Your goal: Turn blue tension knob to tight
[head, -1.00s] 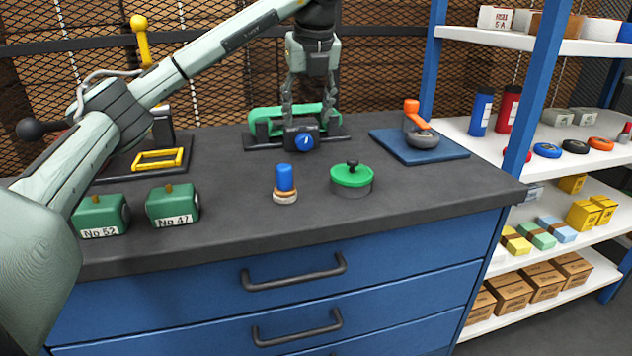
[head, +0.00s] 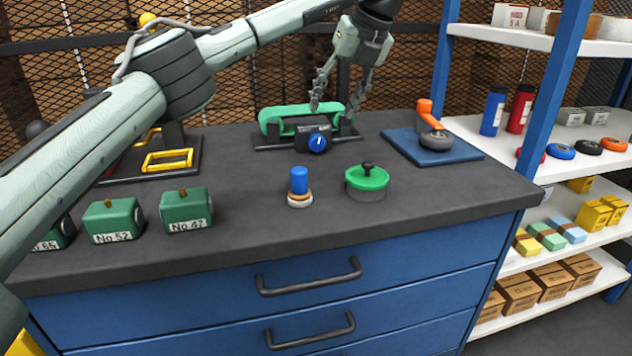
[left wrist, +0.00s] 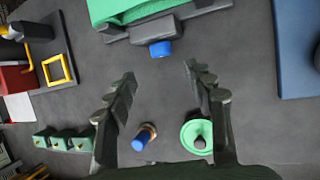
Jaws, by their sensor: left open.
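The blue tension knob (head: 317,142) sits on the front of a dark block on the green belt unit (head: 285,117). A pale mark on its face points roughly upward; I cannot read any scale. The knob also shows in the left wrist view (left wrist: 160,49), beyond the fingertips. My left gripper (head: 333,108) is open and empty, raised above the belt unit and slightly right of the knob. Its two fingers are spread wide in the left wrist view (left wrist: 160,75), apart from the knob. My right gripper is not in view.
A blue-handled stamp (head: 299,187) and a green-lidded round tin (head: 366,182) stand in front. A blue mat (head: 455,157) with an orange-handled tool lies right. Green numbered blocks (head: 186,210) and a yellow-framed fixture (head: 167,160) are left. Shelves (head: 560,160) stand right.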

